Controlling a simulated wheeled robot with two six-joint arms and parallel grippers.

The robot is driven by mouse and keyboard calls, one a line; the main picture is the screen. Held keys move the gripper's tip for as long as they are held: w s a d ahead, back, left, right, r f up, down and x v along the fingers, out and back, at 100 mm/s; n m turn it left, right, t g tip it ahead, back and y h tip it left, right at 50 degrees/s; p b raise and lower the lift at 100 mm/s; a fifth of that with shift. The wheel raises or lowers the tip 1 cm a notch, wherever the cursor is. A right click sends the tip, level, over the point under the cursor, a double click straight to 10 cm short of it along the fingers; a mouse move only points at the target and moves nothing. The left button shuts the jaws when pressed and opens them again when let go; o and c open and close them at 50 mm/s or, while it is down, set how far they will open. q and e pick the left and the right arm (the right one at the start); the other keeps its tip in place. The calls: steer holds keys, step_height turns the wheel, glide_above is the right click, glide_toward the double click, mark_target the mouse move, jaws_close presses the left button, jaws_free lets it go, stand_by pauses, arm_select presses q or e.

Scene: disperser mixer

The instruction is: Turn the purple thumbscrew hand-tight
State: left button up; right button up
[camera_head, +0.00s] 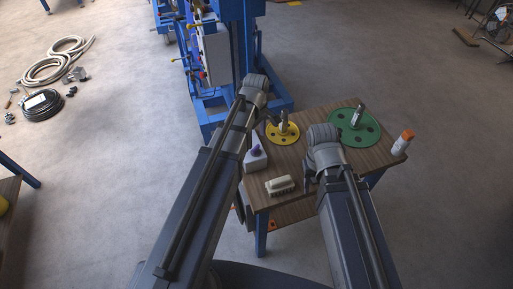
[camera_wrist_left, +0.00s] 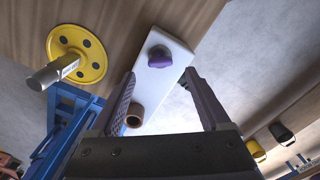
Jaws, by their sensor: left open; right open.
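The purple thumbscrew (camera_wrist_left: 160,57) sits on a white block (camera_wrist_left: 174,63) in the left wrist view. In the head view the thumbscrew (camera_head: 256,151) and the white block (camera_head: 257,164) are at the table's left edge. My left gripper (camera_wrist_left: 158,77) is open and empty. Its fingers appear on either side of the white block in the wrist view, with the thumbscrew beyond the tips; I cannot tell the exact gap. A brown-rimmed round opening (camera_wrist_left: 134,118) shows on the block's near end. My right gripper (camera_head: 308,178) is low over the table, its fingers mostly hidden by its wrist.
The wooden table (camera_head: 322,120) carries a yellow disc (camera_head: 283,133) and a green disc (camera_head: 354,128), each with a metal shaft. A brush-like block (camera_head: 280,186) lies near the front edge, and an orange-capped bottle (camera_head: 403,142) stands at right. A blue machine (camera_head: 238,40) stands behind.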

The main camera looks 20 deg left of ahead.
mark_target(256, 147)
arm_select(q)
step_height(256, 147, down, 5)
steer(key=b, duration=0.4)
steer(key=shift+f, duration=0.1)
steer(key=shift+c, duration=0.2)
jaws_close()
